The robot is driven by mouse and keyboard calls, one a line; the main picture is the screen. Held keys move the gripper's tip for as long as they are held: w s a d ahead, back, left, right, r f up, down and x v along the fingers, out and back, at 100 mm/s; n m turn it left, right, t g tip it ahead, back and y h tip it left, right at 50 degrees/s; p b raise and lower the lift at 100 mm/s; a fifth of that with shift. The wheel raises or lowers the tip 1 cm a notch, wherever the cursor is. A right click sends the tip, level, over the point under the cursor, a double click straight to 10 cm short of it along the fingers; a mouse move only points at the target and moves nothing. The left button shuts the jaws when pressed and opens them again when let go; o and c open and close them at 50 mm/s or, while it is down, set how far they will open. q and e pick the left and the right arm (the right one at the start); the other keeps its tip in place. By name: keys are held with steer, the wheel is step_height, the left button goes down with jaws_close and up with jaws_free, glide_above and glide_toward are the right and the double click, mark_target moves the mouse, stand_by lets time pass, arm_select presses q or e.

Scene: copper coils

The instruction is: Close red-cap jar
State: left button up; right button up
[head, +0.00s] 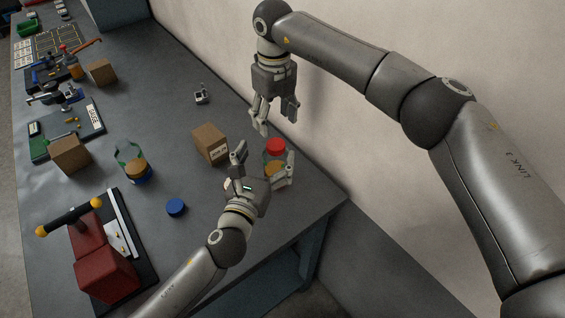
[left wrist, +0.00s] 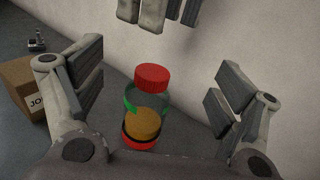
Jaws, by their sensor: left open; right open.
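The clear jar with a red base band (left wrist: 138,135) stands upright near the wall, with a copper-coloured coil inside and a green mark on its side. The red cap (head: 276,146) sits at the jar's mouth and also shows in the left wrist view (left wrist: 152,76); whether it is fully seated I cannot tell. My left gripper (head: 263,166) is open, its fingers spread on either side of the jar with gaps in the wrist view. My right gripper (head: 276,118) is open and empty, pointing down above and behind the cap; its fingertips show in the wrist view (left wrist: 170,12).
A cardboard box (head: 210,143) stands just left of the jar. A blue cap (head: 176,207) lies near an uncapped blue-banded jar (head: 137,170). A red press-like tool (head: 104,262) is at front left. The wall is close behind.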

mark_target(272, 166)
steer(key=shift+d, duration=0.1)
arm_select(q)
steer(key=shift+a, duration=0.15)
arm_select(e)
steer(key=shift+s+r, duration=0.1)
steer(key=shift+s, duration=0.05)
arm_select(q)
step_height(272, 166, down, 8)
steer(key=shift+r, duration=0.15)
steer(key=x, duration=0.7)
steer(key=shift+s+f, duration=0.1)
steer(key=shift+f, duration=0.15)
steer(key=shift+w, duration=0.3)
